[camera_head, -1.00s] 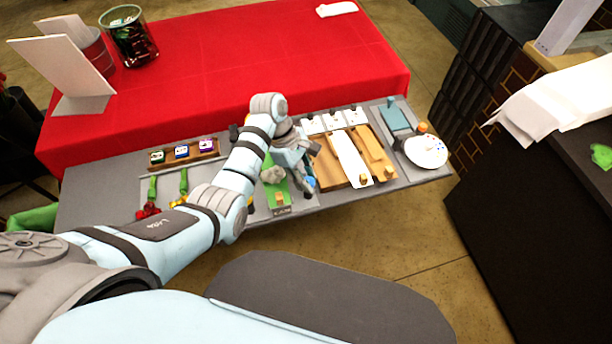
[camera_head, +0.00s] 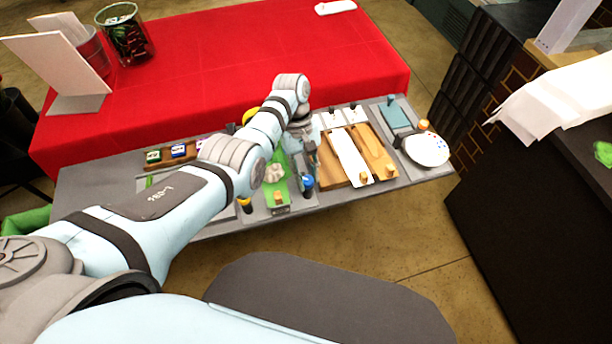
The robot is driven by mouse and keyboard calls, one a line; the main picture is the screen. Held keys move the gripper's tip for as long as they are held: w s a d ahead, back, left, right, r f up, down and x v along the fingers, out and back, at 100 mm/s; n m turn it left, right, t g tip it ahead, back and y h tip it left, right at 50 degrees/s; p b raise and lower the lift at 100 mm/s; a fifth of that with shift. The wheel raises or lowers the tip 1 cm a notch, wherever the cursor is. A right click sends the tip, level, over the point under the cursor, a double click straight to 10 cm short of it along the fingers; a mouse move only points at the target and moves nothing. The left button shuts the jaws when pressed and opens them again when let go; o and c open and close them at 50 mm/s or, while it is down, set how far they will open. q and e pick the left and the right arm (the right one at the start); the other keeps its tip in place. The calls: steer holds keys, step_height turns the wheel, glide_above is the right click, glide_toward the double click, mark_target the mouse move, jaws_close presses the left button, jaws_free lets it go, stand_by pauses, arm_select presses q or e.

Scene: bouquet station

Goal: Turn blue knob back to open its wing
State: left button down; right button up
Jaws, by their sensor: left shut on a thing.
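The blue knob (camera_head: 308,182) stands near the front edge of the grey board, on a dark post, just right of a green panel (camera_head: 279,188). A pale lump (camera_head: 274,173) lies on the green panel. My left gripper (camera_head: 310,165) reaches down from behind, its fingertips at the blue knob. It is shut on the knob, though the exact contact is small and partly hidden. A yellow knob (camera_head: 245,205) stands at the front left of the panel. My left arm hides part of the board's left side. My right gripper is not in view.
Right of the knob lie a wooden board (camera_head: 330,172) and a white strip (camera_head: 348,160). A white palette (camera_head: 427,149) is at the right end. The red table (camera_head: 220,60) stands behind, with a card stand and a dark glass at its left.

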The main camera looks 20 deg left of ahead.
arm_select(q)
steer(key=m+y+b, duration=0.1)
steer(key=m, duration=0.1)
steer(key=m+g+y+b, duration=0.1)
steer(key=m+b, duration=0.1)
steer(key=m, duration=0.1)
steer(key=shift+w+d+f+m, duration=0.1)
steer(key=shift+d+f+m, duration=0.1)
steer(key=shift+m, duration=0.1)
steer(key=shift+r+m+y+b, duration=0.1)
steer(key=shift+m+y+b, duration=0.5)
steer(key=shift+m, duration=0.6)
steer(key=shift+d+m+y+b, duration=0.1)
steer(key=shift+m+y+b, duration=0.2)
steer(key=shift+m, duration=0.7)
steer(key=c, duration=1.3)
jaws_free()
steer(key=shift+r, duration=0.1)
